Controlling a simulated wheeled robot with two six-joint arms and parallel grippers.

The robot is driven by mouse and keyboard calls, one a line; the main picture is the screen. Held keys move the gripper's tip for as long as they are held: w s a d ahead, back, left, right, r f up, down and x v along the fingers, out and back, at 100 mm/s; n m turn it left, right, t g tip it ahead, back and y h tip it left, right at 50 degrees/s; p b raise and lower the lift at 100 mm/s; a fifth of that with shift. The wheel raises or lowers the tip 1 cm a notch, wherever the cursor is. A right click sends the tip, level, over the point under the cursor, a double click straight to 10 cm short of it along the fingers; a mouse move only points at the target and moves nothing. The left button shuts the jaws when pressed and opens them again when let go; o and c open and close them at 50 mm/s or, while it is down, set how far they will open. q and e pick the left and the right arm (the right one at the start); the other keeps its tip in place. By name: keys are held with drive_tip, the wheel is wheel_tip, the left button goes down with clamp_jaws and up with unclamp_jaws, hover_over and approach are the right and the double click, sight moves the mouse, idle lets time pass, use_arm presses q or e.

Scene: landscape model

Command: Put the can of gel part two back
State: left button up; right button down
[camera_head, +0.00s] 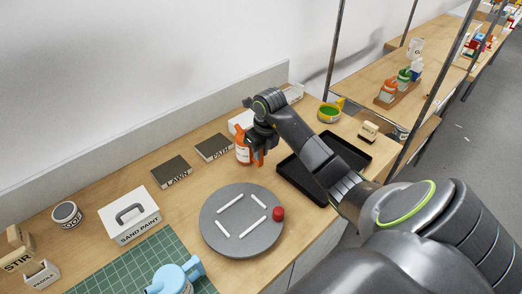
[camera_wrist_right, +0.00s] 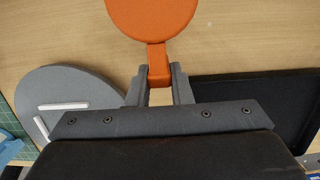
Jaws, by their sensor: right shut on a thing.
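My right gripper (camera_head: 262,148) is shut on the handle of an orange can (camera_head: 242,146) near the back of the wooden table. The can has a pale label too small to read, so I cannot tell whether it is gel part two. In the right wrist view the can's round orange top (camera_wrist_right: 152,14) shows, with its handle between the fingertips (camera_wrist_right: 158,80). I cannot tell whether the can's base touches the table. My left gripper is not in view.
A grey round plate (camera_head: 215,241) with white sticks and a red piece (camera_head: 278,214) is in front. A black tray (camera_head: 290,172) lies beside my right arm. LAWN (camera_head: 172,171) and PATH (camera_head: 213,147) blocks are left.

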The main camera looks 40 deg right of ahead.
drive_tip(key=shift+f, duration=0.2)
drive_tip(key=shift+w, duration=0.1)
drive_tip(key=shift+f, duration=0.1)
drive_tip(key=shift+f+b, duration=0.15)
drive_tip(key=shift+b, duration=0.15)
drive_tip(key=c, duration=1.3)
unclamp_jaws()
drive_tip(key=shift+r, duration=0.2)
wheel_tip(320, 180, up, 12)
drive_tip(key=s+p, duration=0.2)
drive_tip(key=p, duration=0.2)
